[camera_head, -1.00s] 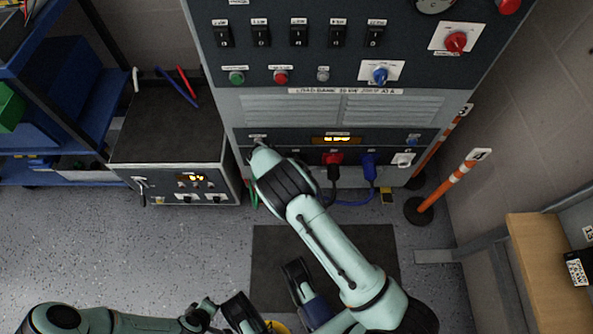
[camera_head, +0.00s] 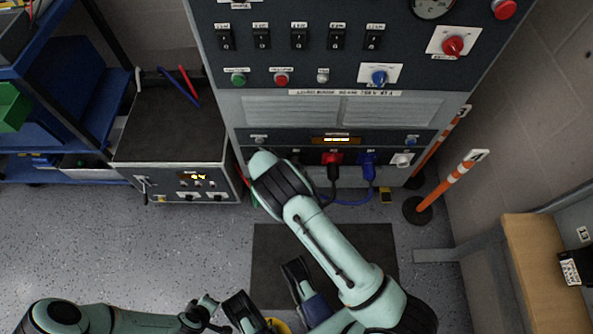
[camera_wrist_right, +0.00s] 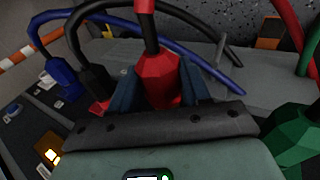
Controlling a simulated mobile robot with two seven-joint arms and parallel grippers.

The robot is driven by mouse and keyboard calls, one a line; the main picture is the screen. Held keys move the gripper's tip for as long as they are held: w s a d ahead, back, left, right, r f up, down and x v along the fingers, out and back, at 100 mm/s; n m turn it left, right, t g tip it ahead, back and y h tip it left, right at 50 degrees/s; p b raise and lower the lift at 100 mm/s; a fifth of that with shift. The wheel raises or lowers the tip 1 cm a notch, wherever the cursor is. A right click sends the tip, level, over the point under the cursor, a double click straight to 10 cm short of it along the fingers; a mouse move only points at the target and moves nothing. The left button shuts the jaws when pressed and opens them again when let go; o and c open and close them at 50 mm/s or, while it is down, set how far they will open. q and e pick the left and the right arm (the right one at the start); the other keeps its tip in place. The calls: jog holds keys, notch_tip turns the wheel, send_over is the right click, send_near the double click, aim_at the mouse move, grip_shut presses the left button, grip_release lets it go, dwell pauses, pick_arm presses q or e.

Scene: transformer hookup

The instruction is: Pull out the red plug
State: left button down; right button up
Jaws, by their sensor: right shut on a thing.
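In the right wrist view, my right gripper (camera_wrist_right: 160,74) is shut on a red plug (camera_wrist_right: 161,80), with one dark finger on each side. Its cable leaves at the top of the picture. The gripper's palm hides the plug's lower end, so I cannot tell how deep it sits. In the head view, my right arm reaches to the lower panel of the big grey cabinet (camera_head: 338,108); its forearm and wrist hide the gripper and the held plug.
Close by the held plug are a black plug (camera_wrist_right: 92,82) in a red socket (camera_head: 332,158), a blue plug (camera_wrist_right: 62,76) and a green plug (camera_wrist_right: 296,138). Cables arch around the gripper. Striped posts (camera_head: 440,193) stand right; a cart (camera_head: 172,125) stands left.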

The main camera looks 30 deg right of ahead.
jog(key=shift+s+a+r+p, duration=0.15)
jog(key=shift+s+a+p, duration=0.5)
jog(key=shift+s+p, duration=0.35)
jog(key=shift+s+a+p, duration=0.35)
jog(key=shift+s+p, duration=0.05)
jog(key=shift+s, duration=0.15)
jog(key=shift+s+a+p, duration=0.3)
jog(key=shift+s+p, duration=0.05)
jog(key=shift+s, duration=0.2)
